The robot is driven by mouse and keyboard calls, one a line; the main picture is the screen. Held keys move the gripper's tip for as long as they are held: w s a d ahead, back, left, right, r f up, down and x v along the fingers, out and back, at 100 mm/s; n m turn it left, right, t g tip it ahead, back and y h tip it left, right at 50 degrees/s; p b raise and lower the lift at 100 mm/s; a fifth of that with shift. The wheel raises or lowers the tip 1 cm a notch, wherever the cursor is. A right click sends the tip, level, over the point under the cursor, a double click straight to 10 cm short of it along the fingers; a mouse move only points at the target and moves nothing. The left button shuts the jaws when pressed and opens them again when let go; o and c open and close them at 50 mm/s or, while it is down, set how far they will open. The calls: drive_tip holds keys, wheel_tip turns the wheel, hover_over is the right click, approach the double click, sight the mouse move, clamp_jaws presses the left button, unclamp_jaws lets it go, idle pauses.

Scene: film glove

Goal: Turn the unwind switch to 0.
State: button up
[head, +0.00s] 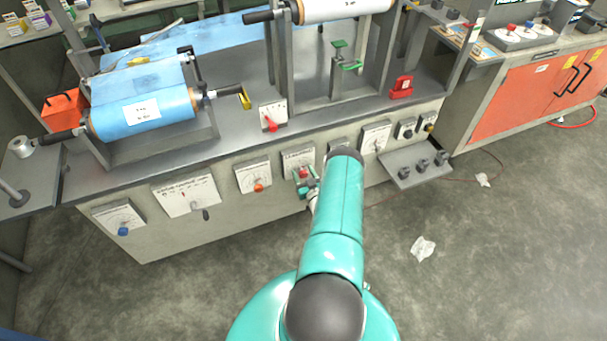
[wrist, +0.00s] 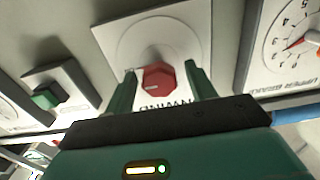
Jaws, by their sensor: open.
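The unwind switch is a red faceted knob (wrist: 158,77) on a pale square plate (wrist: 150,28). Lettering ending in "WIND" shows upside down below the knob in the wrist view; its 0 mark is not readable. In the head view the red knob (head: 303,172) sits on the cabinet's front, partly covered by my gripper. My gripper (wrist: 160,70) is open, with one green finger on each side of the knob. Narrow gaps seem to show between fingers and knob; I cannot tell whether either finger touches it.
A green knob (wrist: 48,96) is left of the plate in the wrist view, and a numbered dial (wrist: 290,35) is close on the right. Along the cabinet front sit an orange-knobbed dial (head: 258,187) and a grey shelf (head: 415,167). Crumpled paper (head: 423,248) lies on open floor.

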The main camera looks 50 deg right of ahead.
drive_tip(key=shift+w, duration=0.1)
drive_tip(key=shift+c, duration=0.2)
drive_tip(key=c, duration=0.9)
drive_tip(key=shift+n, duration=0.5)
drive_tip(key=n, duration=0.3)
drive_tip(key=shift+a+n, duration=0.1)
drive_tip(key=shift+n, duration=0.2)
drive_tip(key=n, duration=0.4)
drive_tip(key=shift+w+f+n, duration=0.1)
drive_tip(key=shift+n, duration=0.2)
drive_tip(key=n, duration=0.5)
drive_tip(key=shift+a, duration=0.1)
drive_tip(key=shift+f+n, duration=0.1)
drive_tip(key=shift+n, duration=1.7)
